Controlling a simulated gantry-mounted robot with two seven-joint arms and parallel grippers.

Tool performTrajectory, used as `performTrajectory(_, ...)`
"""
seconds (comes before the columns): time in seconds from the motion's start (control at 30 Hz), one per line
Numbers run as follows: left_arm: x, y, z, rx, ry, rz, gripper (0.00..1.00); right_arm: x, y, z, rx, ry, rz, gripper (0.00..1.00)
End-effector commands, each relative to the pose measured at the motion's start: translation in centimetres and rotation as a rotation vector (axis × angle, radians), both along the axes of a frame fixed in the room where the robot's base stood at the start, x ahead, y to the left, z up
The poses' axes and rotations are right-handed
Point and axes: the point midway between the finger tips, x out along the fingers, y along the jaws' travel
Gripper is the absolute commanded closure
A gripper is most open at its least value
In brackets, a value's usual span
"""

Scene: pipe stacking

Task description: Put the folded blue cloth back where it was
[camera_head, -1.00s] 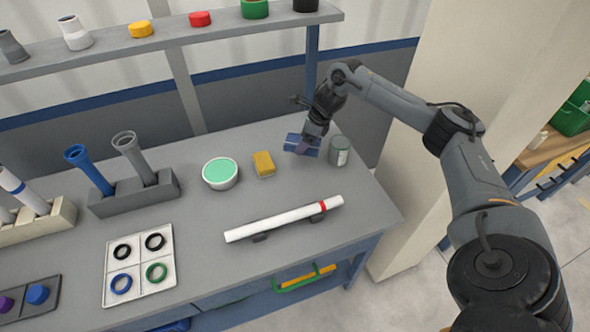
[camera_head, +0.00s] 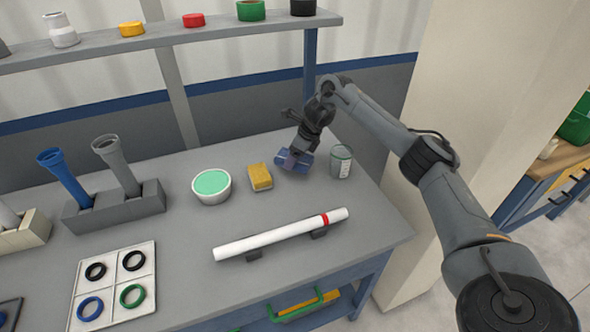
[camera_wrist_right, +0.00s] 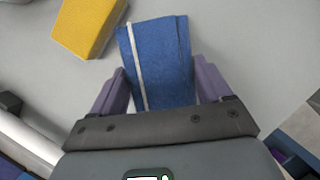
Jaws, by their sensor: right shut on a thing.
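The folded blue cloth (camera_wrist_right: 163,50), with a pale stripe along one side, lies between the purple fingers of my right gripper (camera_wrist_right: 161,86) in the right wrist view. The fingers are shut on its edges. In the head view the cloth (camera_head: 284,160) is mostly hidden under my right gripper (camera_head: 296,158), at the back right of the bench. It is between the yellow sponge and a jar. I cannot tell whether the cloth touches the bench top. My left gripper is not in view.
The yellow sponge (camera_head: 260,177) is just left of the cloth, and the jar (camera_head: 341,162) is just right. A green-topped bowl (camera_head: 212,186) stands farther left. A white pipe with a red band (camera_head: 280,235) lies on supports in front. Bare bench lies between.

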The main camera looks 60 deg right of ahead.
Motion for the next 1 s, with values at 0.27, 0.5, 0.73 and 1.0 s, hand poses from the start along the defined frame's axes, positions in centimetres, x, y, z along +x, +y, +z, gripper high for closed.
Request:
performTrajectory(0.27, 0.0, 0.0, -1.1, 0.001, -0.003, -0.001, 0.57, -0.1, 0.0, -2.6, -0.001, 0.002, 0.001, 0.46)
performTrajectory(0.5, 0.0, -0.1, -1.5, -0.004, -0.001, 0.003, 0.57, 0.0, 0.0, -3.8, -0.001, -0.001, 0.001, 0.46)
performTrajectory(0.73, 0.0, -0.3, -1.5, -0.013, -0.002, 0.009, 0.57, 0.0, 0.0, -3.9, 0.000, 0.000, 0.001, 0.46)
performTrajectory(1.0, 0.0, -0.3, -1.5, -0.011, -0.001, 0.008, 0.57, 0.0, 0.0, -4.1, 0.000, -0.001, 0.001, 0.00)
